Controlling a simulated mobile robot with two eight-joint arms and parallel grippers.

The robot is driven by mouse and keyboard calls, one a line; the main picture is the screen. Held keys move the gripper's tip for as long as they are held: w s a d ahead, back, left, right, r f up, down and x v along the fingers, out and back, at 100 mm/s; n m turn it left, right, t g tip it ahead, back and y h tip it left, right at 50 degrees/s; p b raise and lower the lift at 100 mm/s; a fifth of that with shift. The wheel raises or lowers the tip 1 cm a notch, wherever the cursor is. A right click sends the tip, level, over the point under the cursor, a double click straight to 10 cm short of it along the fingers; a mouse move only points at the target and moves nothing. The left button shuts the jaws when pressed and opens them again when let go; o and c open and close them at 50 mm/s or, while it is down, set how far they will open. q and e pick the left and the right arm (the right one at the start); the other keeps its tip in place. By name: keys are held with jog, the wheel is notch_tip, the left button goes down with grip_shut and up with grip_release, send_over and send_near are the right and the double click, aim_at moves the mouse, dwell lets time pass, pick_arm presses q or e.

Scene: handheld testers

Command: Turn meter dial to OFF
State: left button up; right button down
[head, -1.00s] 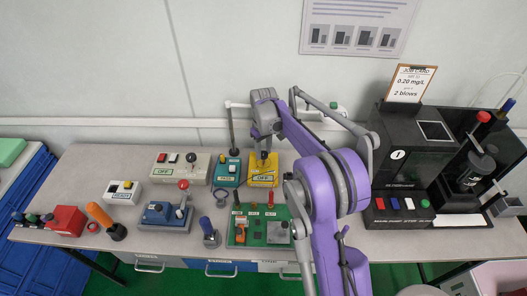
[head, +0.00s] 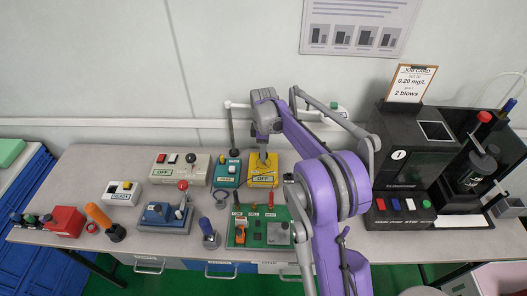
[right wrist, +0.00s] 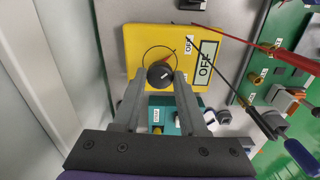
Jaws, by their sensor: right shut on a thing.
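The yellow meter (head: 257,182) lies on the bench below my right gripper (head: 263,160). The right wrist view shows its yellow face (right wrist: 139,42) with a round black dial (right wrist: 160,72). A thin dark arc surrounds the dial, and a short orange mark points up and right from it, toward the side with a small OFF label (right wrist: 188,45). A larger display (right wrist: 206,63) reads OFF. My right gripper (right wrist: 161,80) is shut on the dial, with one finger on each side. My left gripper is not in view.
A teal device (head: 227,171) stands close left of the meter. A green board (head: 259,232) with red and black probe leads (right wrist: 268,47) lies in front. A large black tester (head: 400,160) stands at the right. Several other handheld devices crowd the left of the bench.

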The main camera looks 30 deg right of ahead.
jog(key=shift+n, duration=0.4)
jog(key=shift+c, duration=2.2)
grip_release()
notch_tip(320, 180, up, 11)
jog(key=shift+p, duration=0.3)
jog(key=shift+f, duration=0.1)
jog(key=shift+a, duration=0.1)
